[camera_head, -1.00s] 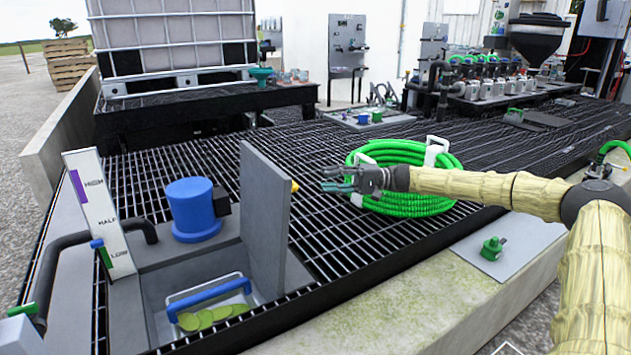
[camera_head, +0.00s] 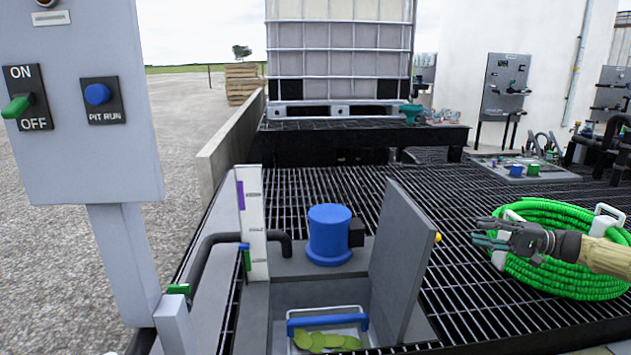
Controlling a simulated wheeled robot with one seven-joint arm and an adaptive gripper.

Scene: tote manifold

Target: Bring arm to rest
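My gripper (camera_head: 492,233) is at the right of the head view, at the end of my tan-sleeved arm coming in from the right edge. Its fingers point left, with a visible gap between them, and nothing shows in them. In the picture it lies in front of the coiled green hose (camera_head: 560,285), above the black grating. I cannot tell whether it touches the hose. The rest of my arm is outside the frame.
An upright grey panel (camera_head: 402,250) stands left of my gripper beside an open pit holding a blue-handled basket (camera_head: 328,321). A blue pump (camera_head: 329,235) stands behind. A grey control box (camera_head: 85,140) is at left. Open grating (camera_head: 470,300) lies between panel and hose.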

